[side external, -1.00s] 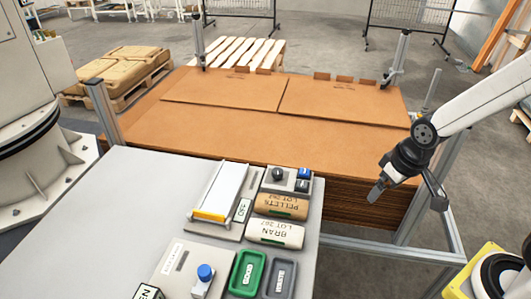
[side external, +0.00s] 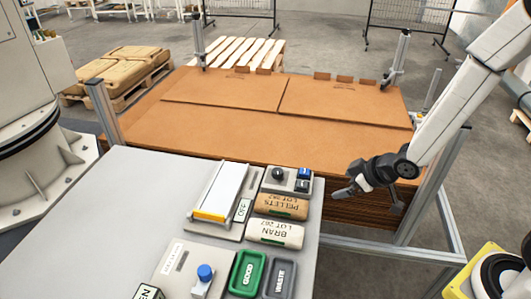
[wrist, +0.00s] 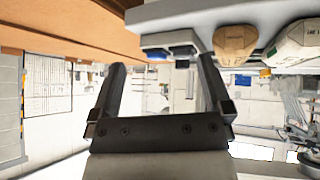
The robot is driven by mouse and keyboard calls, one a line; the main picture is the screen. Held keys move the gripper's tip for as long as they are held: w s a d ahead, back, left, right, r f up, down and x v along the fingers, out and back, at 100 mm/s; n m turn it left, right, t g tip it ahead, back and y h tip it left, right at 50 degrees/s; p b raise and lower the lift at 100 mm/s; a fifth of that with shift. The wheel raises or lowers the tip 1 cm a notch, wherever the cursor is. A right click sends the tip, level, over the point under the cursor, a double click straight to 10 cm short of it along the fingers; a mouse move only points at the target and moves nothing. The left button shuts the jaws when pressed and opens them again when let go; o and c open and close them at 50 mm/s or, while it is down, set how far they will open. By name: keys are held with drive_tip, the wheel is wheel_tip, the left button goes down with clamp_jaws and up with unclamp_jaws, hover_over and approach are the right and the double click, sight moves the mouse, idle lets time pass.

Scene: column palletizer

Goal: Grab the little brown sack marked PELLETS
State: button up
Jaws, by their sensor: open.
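A white BRAN sack (side external: 275,233) lies directly in front of the brown one. A knob block (side external: 287,180) stands just behind it, and a white sloped device (side external: 221,191) stands to its left. Green (side external: 247,273) and grey (side external: 279,279) trays sit nearer the front. Stacked cardboard (side external: 230,125) lies behind.

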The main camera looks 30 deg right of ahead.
sight(293, 207)
drive_tip(key=shift+s+a+f+n+t+y, duration=0.15)
drive_tip(key=shift+a+f+n+t+y, duration=0.35)
drive_tip(key=shift+a+y, duration=0.75)
drive_tip(key=shift+s+a+f+n+t+y, duration=0.1)
drive_tip(key=shift+a+f+n+y, duration=0.2)
drive_tip(key=shift+a+n+y, duration=0.75)
drive_tip(key=shift+s+a+f+n+t+y, duration=0.15)
drive_tip(key=shift+a+f+n+t+y, duration=0.2)
drive_tip(key=shift+a+y, duration=1.15)
drive_tip(key=shift+w+f, duration=0.1)
drive_tip(key=shift+x, duration=1.25)
drive_tip(key=shift+x, duration=2.55)
drive_tip(key=shift+f, duration=0.1)
drive_tip(key=c, duration=1.2)
